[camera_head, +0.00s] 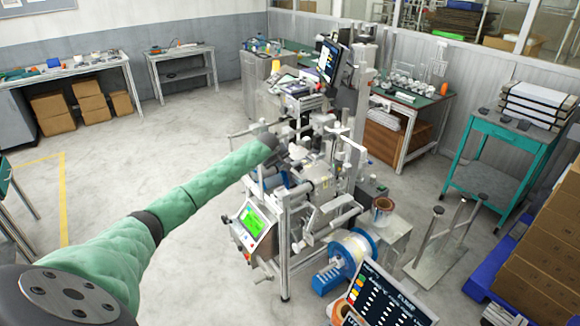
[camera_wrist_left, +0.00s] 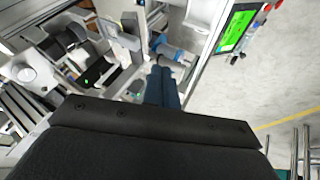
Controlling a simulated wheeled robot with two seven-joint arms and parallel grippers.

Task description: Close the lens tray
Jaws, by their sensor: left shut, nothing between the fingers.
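My left arm reaches in from the left in the head view, and its dark gripper (camera_head: 279,183) is at the left side of a metal-framed machine (camera_head: 318,195). In the left wrist view the gripper's blue-grey fingers (camera_wrist_left: 163,72) are shut together with nothing between them. Their tips are near a blue-and-grey roller (camera_wrist_left: 172,50); I cannot tell whether they touch it. I cannot make out for sure which part of the machine is the lens tray; the arm and frame parts hide some of it. My right gripper is not in view.
A control panel with a green screen (camera_head: 253,220) is on the machine's near left side. A reel on a blue stand (camera_head: 349,250) and a monitor (camera_head: 385,300) stand in front. A teal cart (camera_head: 500,140) is at right. The floor (camera_head: 170,155) at left is open.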

